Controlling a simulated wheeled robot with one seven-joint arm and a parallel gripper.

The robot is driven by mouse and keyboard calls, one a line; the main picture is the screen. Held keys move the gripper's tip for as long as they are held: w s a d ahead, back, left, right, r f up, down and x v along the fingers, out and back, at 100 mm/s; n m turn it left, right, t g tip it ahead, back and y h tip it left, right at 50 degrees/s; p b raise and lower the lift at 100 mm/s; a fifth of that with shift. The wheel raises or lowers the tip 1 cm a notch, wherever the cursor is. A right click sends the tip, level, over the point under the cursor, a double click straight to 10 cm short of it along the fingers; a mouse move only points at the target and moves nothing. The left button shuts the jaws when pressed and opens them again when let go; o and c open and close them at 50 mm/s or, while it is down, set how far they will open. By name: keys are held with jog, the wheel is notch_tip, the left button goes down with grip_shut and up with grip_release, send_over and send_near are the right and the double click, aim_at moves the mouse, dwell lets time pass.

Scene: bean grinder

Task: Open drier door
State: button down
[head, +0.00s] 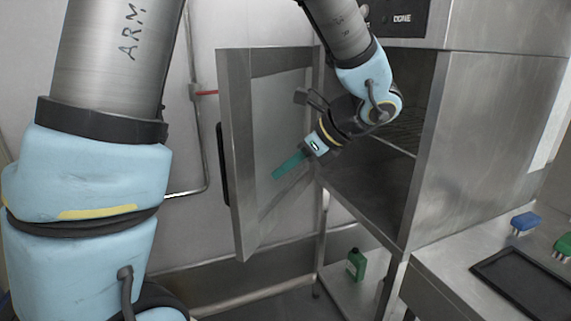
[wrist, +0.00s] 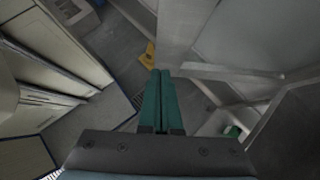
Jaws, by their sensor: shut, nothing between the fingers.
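The drier is a metal cabinet (head: 480,130) on the right in the head view. Its door (head: 236,150) stands wide open, swung out to the left, with a dark handle (head: 223,165) on its outer edge. My gripper (head: 276,176) is on the inner side of the door, in front of the inner panel; I cannot tell whether it touches it. Its green fingers are together and empty. They also show in the wrist view (wrist: 162,74), pointing toward the floor, with the door's framed panel to their right.
Inside the drier is a wire rack (head: 405,132). A green bottle (head: 356,264) stands on the low shelf beneath. A counter at the right holds a black tray (head: 525,285) and a blue brush (head: 525,222). A yellow object (wrist: 148,55) lies on the floor.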

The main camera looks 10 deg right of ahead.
aim_at(240, 187)
jog(key=shift+w+a+f+p, duration=0.4)
jog(key=shift+w+a+f, duration=0.45)
jog(key=shift+a, duration=0.25)
jog(key=shift+w+a+f+p, duration=0.45)
jog(key=shift+w+a+f, duration=0.2)
jog(key=shift+w+a, duration=0.4)
jog(key=shift+w+a+f+p, duration=0.4)
jog(key=shift+w+a+f, duration=0.4)
jog(key=shift+a, duration=0.3)
jog(key=shift+w+a, duration=0.1)
jog(key=shift+w, duration=0.05)
